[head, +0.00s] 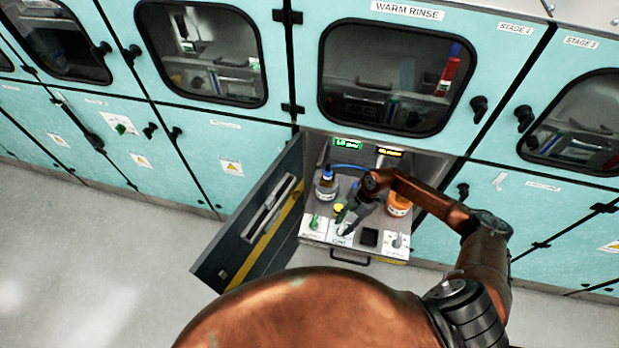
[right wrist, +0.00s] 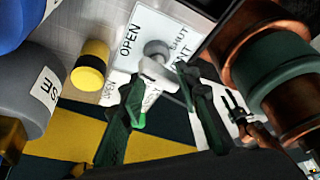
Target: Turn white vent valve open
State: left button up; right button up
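The white vent valve (right wrist: 156,50) shows in the right wrist view on a white plate (right wrist: 135,25) lettered OPEN and SHUT. Its white handle lies between the fingertips of my right gripper (right wrist: 161,76). The two dark fingers are spread, one on each side, and I cannot tell whether either touches the handle. In the head view my right gripper (head: 344,215) reaches down over the shelf at the middle label plate (head: 341,239) and hides most of the white valve. My left gripper is not in view.
A green valve (head: 314,221) stands left of the gripper, and a grey-white one (head: 398,240) to the right. A yellow cap (right wrist: 90,64), a blue-capped bottle (head: 326,185) and an orange bottle (head: 398,205) stand close by. An open door (head: 250,220) bounds the left side.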

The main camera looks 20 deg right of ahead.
jog(key=m+t, duration=0.1)
jog(key=m, duration=0.2)
jog(key=shift+s+m, duration=0.15)
jog(key=shift+m, duration=0.15)
jog(key=m+t, duration=0.1)
jog(key=m, duration=0.1)
jog(key=m+t, duration=0.1)
jog(key=m, duration=0.1)
jog(key=shift+s+a+m+h, duration=0.1)
jog(key=shift+m+h, duration=0.2)
jog(key=shift+m, duration=0.1)
jog(key=v, duration=0.8)
jog(key=w+a+r+n+t+y, duration=0.1)
jog(key=w+a+r+t+y, duration=0.2)
jog(key=a, duration=0.4)
jog(key=a+r+n+t+y, duration=0.1)
jog(key=a+r+y, duration=0.1)
jog(key=a+r, duration=0.4)
jog(key=w+a+r+m+t+y, duration=0.1)
jog(key=w+r+t, duration=0.1)
jog(key=r, duration=0.4)
jog(key=w+r+m+t+y, duration=0.1)
jog(key=w+r+t, duration=0.1)
jog(key=r+t, duration=0.2)
jog(key=shift+w+a+r, duration=0.3)
jog(key=shift+a+r, duration=0.05)
jog(key=shift+r, duration=0.85)
